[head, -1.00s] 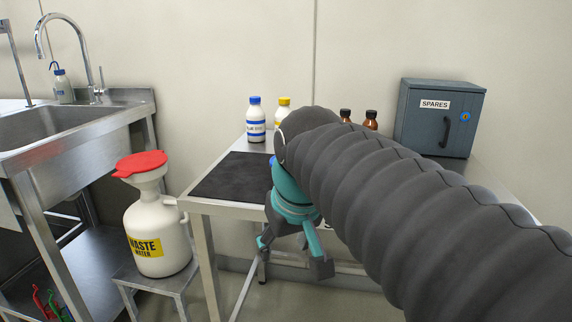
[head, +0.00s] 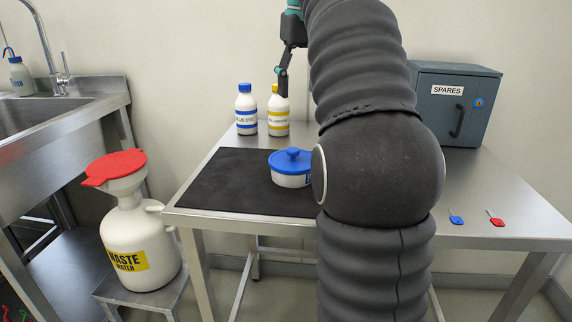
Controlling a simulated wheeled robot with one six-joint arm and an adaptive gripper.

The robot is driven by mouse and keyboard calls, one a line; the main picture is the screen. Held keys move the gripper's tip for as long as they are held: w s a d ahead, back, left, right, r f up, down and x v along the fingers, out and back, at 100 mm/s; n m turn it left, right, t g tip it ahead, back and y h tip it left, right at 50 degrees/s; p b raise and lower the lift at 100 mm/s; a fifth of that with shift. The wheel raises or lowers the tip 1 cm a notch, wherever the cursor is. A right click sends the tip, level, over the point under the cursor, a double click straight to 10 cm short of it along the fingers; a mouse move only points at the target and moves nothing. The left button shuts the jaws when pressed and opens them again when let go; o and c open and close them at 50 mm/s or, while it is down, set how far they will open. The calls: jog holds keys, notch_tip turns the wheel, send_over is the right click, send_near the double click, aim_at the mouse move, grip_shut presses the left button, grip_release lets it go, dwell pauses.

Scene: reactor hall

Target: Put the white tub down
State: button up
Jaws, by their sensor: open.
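The white tub (head: 291,179) with its blue knobbed lid stands upright on the black mat (head: 235,181) on the steel table, near the mat's right side. My arm hides part of the table just right of it. My gripper (head: 284,85) is raised above and behind the tub, clear of it, near the yellow-capped bottle in the picture. Its visible finger points down and nothing shows in its grasp. The rest of the gripper is hidden behind my arm or cut off by the top edge.
A blue-capped bottle (head: 246,110) and a yellow-capped bottle (head: 278,112) stand behind the mat. A grey SPARES cabinet (head: 453,105) is at the back right. Blue (head: 456,220) and red (head: 496,220) keys lie at the table's front right. A waste-water jug (head: 139,240) stands left, beside the sink.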

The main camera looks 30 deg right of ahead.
jog(key=b, duration=0.2)
send_over(294, 149)
notch_tip(294, 149, down, 8)
jog(key=shift+f, duration=0.15)
jog(key=shift+f+b, duration=0.8)
jog(key=shift+f, duration=1.8)
grip_shut()
